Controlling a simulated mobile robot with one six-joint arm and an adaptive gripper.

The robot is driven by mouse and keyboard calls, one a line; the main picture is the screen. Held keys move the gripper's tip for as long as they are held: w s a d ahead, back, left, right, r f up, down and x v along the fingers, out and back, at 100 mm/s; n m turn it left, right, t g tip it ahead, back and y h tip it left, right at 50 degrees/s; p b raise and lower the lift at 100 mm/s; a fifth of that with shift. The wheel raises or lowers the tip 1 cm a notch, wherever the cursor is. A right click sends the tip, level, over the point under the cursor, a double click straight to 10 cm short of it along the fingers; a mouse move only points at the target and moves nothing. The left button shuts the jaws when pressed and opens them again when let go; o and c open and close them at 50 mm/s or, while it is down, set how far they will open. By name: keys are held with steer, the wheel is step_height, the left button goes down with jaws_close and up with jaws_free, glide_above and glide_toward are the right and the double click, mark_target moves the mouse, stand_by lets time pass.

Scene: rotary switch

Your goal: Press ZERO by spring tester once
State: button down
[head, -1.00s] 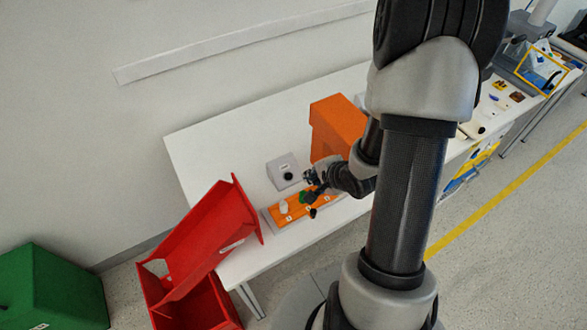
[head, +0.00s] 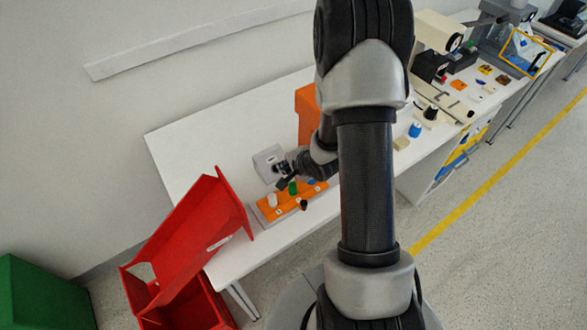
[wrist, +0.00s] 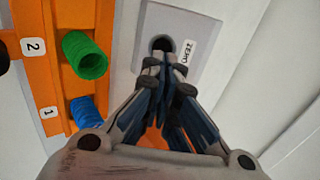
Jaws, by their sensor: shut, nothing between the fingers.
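The grey ZERO box (head: 266,157) sits on the white table behind the orange panel. In the wrist view the box (wrist: 201,48) shows a dark round button (wrist: 162,43) with a ZERO label (wrist: 187,52) beside it. My gripper (wrist: 165,60) is shut and empty, its fingertips right at the button's lower edge in the picture. I cannot tell whether they touch it. In the head view my gripper (head: 282,170) is at the box and hides its button.
An orange panel (head: 268,216) with white, green (wrist: 84,56) and blue (wrist: 88,113) cylinders stands close beside the box. A red bin (head: 190,240) is at the table's left end. An orange block (head: 306,112) stands behind my arm.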

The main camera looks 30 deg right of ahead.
steer(key=shift+b+x, duration=0.35)
steer(key=shift+x, duration=0.95)
